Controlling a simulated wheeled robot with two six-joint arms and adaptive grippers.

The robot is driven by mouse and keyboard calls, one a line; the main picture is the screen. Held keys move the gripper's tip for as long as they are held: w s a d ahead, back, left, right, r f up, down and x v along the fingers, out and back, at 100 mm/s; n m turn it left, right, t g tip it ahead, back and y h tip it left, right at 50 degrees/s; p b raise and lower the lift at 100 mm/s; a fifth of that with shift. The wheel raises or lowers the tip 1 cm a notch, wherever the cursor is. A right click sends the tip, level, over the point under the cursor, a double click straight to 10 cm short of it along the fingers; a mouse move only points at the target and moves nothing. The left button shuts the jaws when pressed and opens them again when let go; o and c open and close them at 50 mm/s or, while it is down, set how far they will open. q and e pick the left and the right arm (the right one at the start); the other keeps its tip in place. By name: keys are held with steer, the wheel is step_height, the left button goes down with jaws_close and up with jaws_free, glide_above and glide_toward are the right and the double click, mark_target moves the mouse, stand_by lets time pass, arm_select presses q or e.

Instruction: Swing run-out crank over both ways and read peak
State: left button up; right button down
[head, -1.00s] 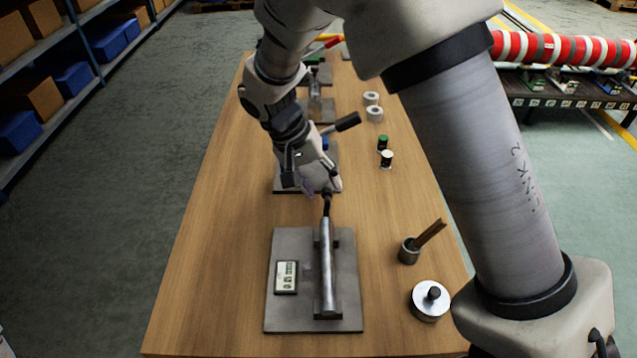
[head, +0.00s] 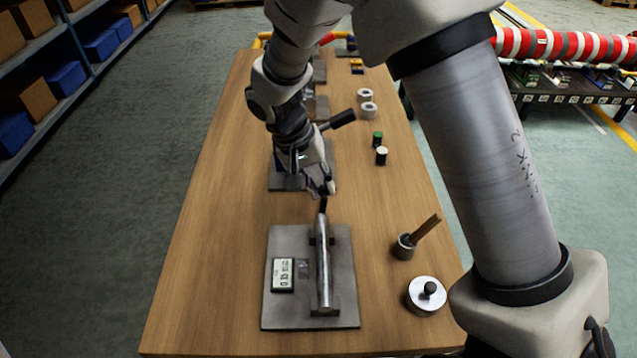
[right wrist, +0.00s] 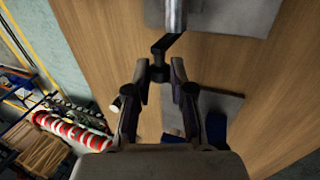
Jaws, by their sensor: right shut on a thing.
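The run-out rig is a grey base plate (head: 341,290) near the front of the bench. It carries a long silver shaft (head: 323,268) between supports. A dial display (head: 283,274) lies left of the shaft, its dark digits too small to read surely. A black crank (head: 323,205) stands at the shaft's far end; its bent arm also shows in the right wrist view (right wrist: 166,43). My right gripper (head: 325,188) is shut on the crank's handle, which sits between its fingers in the right wrist view (right wrist: 162,72). My left gripper is not in view.
A silver knobbed weight (head: 426,296) and a cup with a wooden-handled tool (head: 404,247) stand right of the plate. Small dark bottles (head: 381,156) and white rings (head: 368,109) stand farther back. Another plate (head: 285,181) lies behind the gripper. The bench's left side is clear.

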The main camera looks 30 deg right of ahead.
steer(key=shift+s+d+t+y, duration=0.25)
steer(key=shift+d+t+y, duration=0.2)
steer(key=shift+y, duration=0.45)
steer(key=d+t+y+b, duration=0.1)
steer(key=y, duration=0.1)
steer(key=s+d+f+t+y+b, duration=0.1)
steer(key=y, duration=0.1)
steer(key=d+f+t+y+b, duration=0.1)
steer(key=shift+s+t+y, duration=0.35)
steer(key=shift+y, duration=0.05)
steer(key=shift+s+d+t+y, duration=0.1)
steer(key=shift+d+t+y, duration=0.05)
steer(key=shift+t+y, duration=0.2)
steer(key=shift+s+d+y, duration=0.1)
steer(key=shift+y, duration=0.35)
steer(key=y+p, duration=0.1)
steer(key=p, duration=0.1)
steer(key=t+p, duration=0.1)
steer(key=p, duration=0.1)
steer(key=shift+s+d+f+t+y+p, duration=0.15)
steer(key=shift+d+f+t+y+p, duration=0.15)
steer(key=shift+d+f+y, duration=0.1)
steer(key=shift+f+y+p, duration=0.3)
steer(key=shift+f+p, duration=0.1)
steer(key=shift+p, duration=0.3)
